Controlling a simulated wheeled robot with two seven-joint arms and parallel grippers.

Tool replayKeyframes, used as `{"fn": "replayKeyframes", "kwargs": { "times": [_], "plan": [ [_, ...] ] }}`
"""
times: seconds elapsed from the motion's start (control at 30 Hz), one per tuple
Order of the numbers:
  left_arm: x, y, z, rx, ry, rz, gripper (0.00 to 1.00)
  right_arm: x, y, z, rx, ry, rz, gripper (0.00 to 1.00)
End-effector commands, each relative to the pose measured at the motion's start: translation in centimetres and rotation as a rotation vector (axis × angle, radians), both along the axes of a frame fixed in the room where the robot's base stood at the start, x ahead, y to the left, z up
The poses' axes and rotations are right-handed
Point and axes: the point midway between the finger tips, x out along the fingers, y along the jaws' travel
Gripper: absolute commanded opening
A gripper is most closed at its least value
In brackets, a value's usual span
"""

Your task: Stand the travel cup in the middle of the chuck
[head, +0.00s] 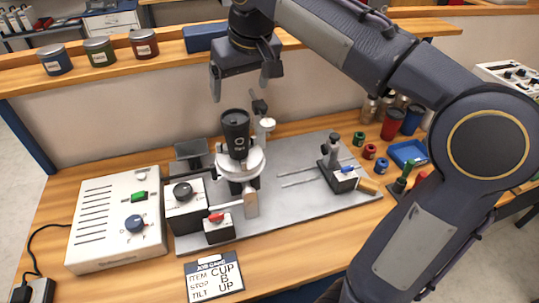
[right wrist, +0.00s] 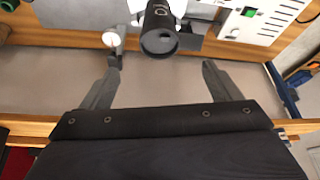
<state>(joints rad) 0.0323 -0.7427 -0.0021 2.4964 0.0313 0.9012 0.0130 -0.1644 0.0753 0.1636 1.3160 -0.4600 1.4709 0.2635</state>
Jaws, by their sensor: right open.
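The black travel cup (head: 236,134) stands on the round pale chuck (head: 252,165) of the machine on the grey plate. It looks upright or nearly so, and near the middle of the chuck. In the right wrist view the dark cup (right wrist: 158,30) shows beyond the fingertips, between their lines. My right gripper (head: 243,86) is open and empty, above and behind the cup, apart from it. Its two spread fingers also show in the right wrist view (right wrist: 160,72). My left gripper is not in view.
A job card (head: 213,277) reads cup, stop B, tilt up. A white control box (head: 118,224) stands at the left. Several tins line the back shelf (head: 190,55). Small coloured pots, a red cup (head: 393,124) and a blue tray (head: 408,153) stand at the right, partly behind my arm.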

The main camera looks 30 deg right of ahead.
Motion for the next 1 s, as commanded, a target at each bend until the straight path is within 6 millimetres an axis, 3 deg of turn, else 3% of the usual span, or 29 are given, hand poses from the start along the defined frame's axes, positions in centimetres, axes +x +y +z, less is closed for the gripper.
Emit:
{"fn": "replayKeyframes", "kwargs": {
  "times": [0.17, 0.37, 0.5, 0.6, 0.8, 1.0],
  "plan": [
    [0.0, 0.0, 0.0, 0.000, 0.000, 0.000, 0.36, -3.4, -0.7, -2.1, 0.033, -0.004, 0.017, 0.84],
    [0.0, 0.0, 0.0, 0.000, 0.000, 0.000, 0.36, -11.0, -0.6, -8.2, 0.147, -0.021, 0.032, 0.84],
    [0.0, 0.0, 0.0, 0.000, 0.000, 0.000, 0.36, -16.2, 0.6, -13.3, 0.245, -0.045, 0.012, 0.84],
    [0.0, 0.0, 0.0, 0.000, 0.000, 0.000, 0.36, -18.9, 1.7, -16.4, 0.305, -0.064, -0.009, 0.84],
    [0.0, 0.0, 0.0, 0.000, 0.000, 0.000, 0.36, -21.7, 3.4, -20.0, 0.375, -0.087, -0.038, 0.84],
    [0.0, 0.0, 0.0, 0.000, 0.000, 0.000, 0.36, -22.1, 3.6, -20.5, 0.385, -0.090, -0.043, 0.84]
  ]
}}
